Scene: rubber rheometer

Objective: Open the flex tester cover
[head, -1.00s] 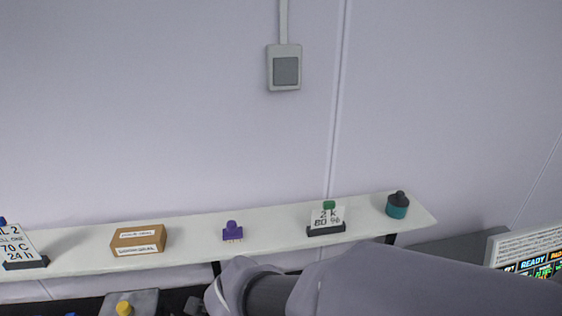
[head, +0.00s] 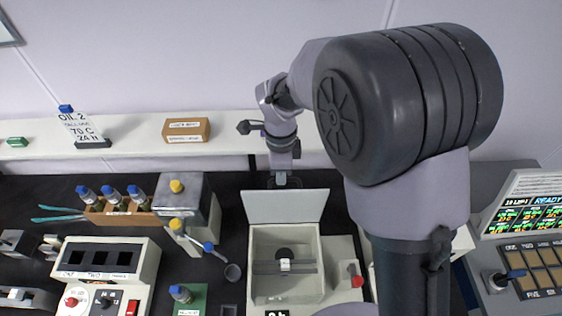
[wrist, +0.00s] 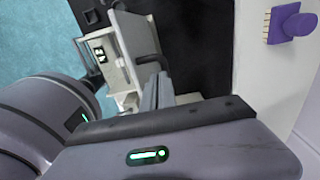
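The white box in the middle of the head view appears to be the flex tester (head: 257,285). Its pale cover (head: 285,204) stands raised along the back edge, leaning back, and the inside shows a dark crossbar with a small white piece. My gripper (head: 283,181) points down just behind the cover's top edge; whether it touches the cover I cannot tell. In the wrist view my gripper's grey fingers (wrist: 158,90) lie close together; any gap or held thing is unclear. A pale machine (wrist: 122,42) shows beyond them, partly hidden.
A white shelf (head: 130,132) runs behind my gripper, with a brown box (head: 186,130) on it. A purple item (wrist: 291,22) is near in the wrist view. A rack of blue-capped bottles (head: 112,212) and a grey yellow-knobbed box (head: 182,197) stand left. A screen (head: 527,212) is right.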

